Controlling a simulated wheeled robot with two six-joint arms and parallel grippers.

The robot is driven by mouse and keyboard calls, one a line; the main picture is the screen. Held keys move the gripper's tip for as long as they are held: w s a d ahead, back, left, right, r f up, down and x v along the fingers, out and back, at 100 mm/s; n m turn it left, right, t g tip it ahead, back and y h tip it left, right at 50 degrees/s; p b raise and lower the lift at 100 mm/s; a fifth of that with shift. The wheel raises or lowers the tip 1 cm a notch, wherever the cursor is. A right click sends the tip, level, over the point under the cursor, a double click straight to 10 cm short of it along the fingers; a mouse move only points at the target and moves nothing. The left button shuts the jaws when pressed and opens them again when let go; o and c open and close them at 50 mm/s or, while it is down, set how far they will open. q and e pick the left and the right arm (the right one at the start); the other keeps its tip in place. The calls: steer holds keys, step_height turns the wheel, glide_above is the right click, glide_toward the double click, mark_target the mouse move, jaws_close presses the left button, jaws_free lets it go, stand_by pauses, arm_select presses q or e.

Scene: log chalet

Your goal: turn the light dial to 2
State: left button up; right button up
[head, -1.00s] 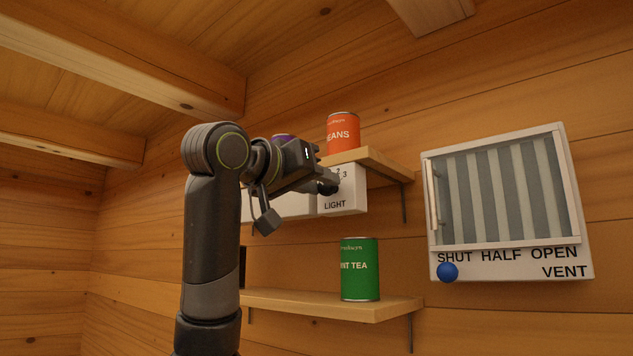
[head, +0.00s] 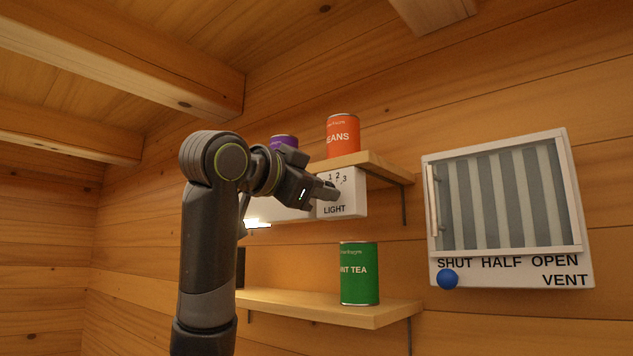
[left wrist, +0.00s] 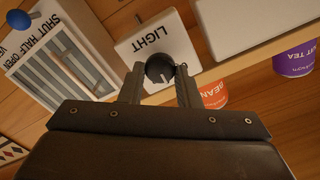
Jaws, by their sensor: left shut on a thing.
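The white light panel (head: 352,207), marked LIGHT with the numbers 1, 2 and 3, is on the wall under the upper shelf. My left gripper (head: 330,190) is in front of it and covers the dial in the head view. In the left wrist view the round black dial (left wrist: 160,68) is between the two fingers of the left gripper (left wrist: 158,80), which is shut on it. Which number the dial points to cannot be made out. My right gripper is not in view.
An orange can (head: 342,137) and a purple can (head: 284,142) stand on the upper shelf (head: 375,163). A green can (head: 360,273) stands on the lower shelf (head: 385,315). A vent (head: 500,205) with a blue knob (head: 447,279) is at the right. A bright white glow (head: 257,223) shows beside my arm.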

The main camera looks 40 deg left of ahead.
arm_select(q)
steer(key=shift+m+p, duration=0.3)
steer(key=shift+m, duration=0.6)
steer(key=o, duration=1)
steer(key=shift+w, duration=0.1)
steer(key=shift+s+a+p, duration=0.25)
steer(key=shift+s+p, duration=0.05)
steer(key=shift+s, duration=2.6)
steer(key=shift+s+a+p, duration=0.2)
steer(key=shift+s+p, duration=0.1)
steer(key=shift+s, duration=2.6)
steer(key=shift+s+a+p, duration=0.25)
steer(key=shift+s+p, duration=0.05)
steer(key=shift+s, duration=2.6)
